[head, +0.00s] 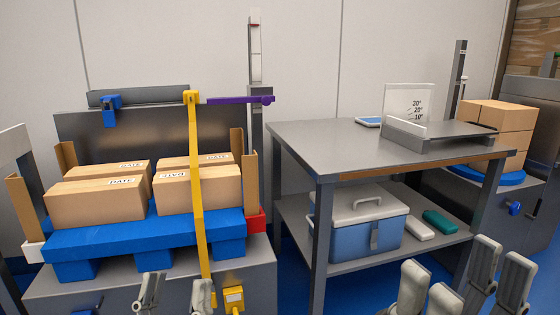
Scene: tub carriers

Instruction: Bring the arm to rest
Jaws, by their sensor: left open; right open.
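My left gripper (177,292) shows at the bottom edge, left of centre. Its two fingertips are apart with nothing between them, in front of the grey base under the blue pallet (140,238). My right gripper (456,282) shows at the bottom right, its fingers spread wide and empty. It is in front of the workbench's (330,150) lower right part. Only the finger ends of both grippers are in view; the wrists and the arms behind them are out of frame.
Several cardboard boxes (98,202) sit on the blue pallet, with a yellow strap (196,150) hanging in front. A blue cooler (358,240) stands on the workbench's lower shelf. A grey tray (440,138) is on its top. More boxes (512,118) stand at right.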

